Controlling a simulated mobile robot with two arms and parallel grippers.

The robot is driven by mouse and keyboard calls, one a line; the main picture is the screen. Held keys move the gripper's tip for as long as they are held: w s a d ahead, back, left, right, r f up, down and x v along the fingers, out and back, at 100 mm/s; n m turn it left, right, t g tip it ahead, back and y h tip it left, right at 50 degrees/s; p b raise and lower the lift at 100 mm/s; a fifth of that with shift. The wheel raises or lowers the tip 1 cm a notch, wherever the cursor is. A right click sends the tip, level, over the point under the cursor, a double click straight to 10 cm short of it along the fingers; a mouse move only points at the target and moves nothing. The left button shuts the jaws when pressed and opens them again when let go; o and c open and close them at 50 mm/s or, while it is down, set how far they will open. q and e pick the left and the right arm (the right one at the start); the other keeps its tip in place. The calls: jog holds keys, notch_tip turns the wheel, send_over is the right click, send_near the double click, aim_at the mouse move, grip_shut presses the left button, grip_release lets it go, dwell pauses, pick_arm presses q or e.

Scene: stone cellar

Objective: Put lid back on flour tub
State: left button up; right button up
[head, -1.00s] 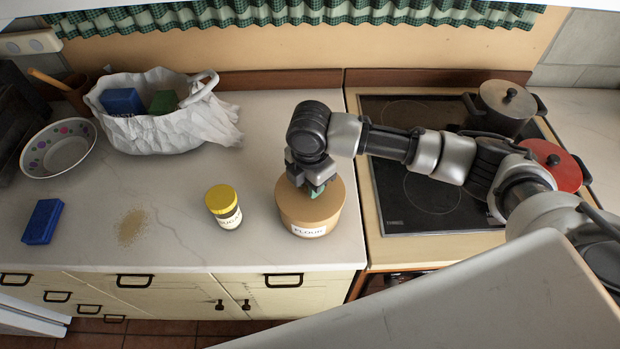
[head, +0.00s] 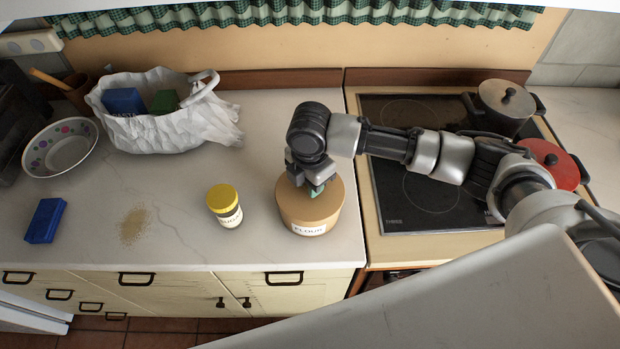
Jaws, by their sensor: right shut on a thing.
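The flour tub (head: 306,227) is a tan round tub with a white FLOUR label, standing on the counter left of the hob. A tan lid (head: 327,205) shows at its top, level with the rim; I cannot tell whether it is fully seated. My right gripper (head: 312,190) points down at the middle of the lid and is shut on it, probably at a small knob that the fingers hide. My left gripper is not in view.
A sugar jar (head: 224,204) with a yellow lid stands left of the tub. Pots stand on the hob (head: 430,205) at right.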

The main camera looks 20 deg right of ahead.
dwell(0.4)
jog(key=o, duration=1.5)
jog(key=shift+c, duration=0.2)
jog(key=shift+r, duration=0.1)
notch_tip(320, 180, up, 7)
jog(key=p, duration=0.7)
jog(key=shift+p, duration=0.4)
jog(key=shift+c, duration=0.2)
grip_shut()
